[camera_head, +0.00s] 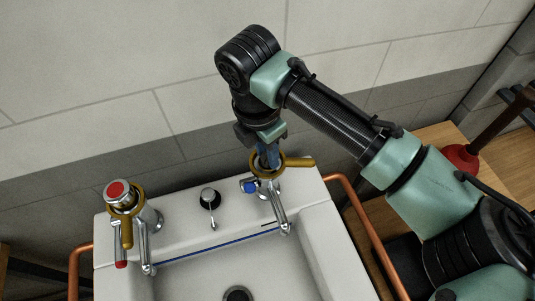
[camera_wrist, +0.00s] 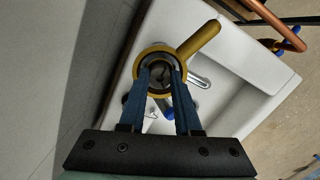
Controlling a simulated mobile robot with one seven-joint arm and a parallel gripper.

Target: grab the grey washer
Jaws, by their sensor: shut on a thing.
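My gripper (camera_head: 267,160) points down into the open top of the right tap (camera_head: 279,208). In the wrist view, its two blue fingers (camera_wrist: 161,76) reach inside a brass ring with a handle (camera_wrist: 198,40). The grey washer (camera_wrist: 159,60) shows as a dark grey ring at the fingertips, inside the brass ring, and the fingers are shut on it. The fingers hide part of it, and its lower side cannot be made out. In the head view the washer is hidden by the brass ring (camera_head: 301,162).
A white basin (camera_head: 180,246) holds the taps. The left tap (camera_head: 151,221) has a red-marked top and another brass ring (camera_head: 126,229). A small black-topped lever (camera_head: 209,200) stands between them. Copper pipes (camera_head: 372,240) run beside the basin. A plunger (camera_head: 462,158) stands at right.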

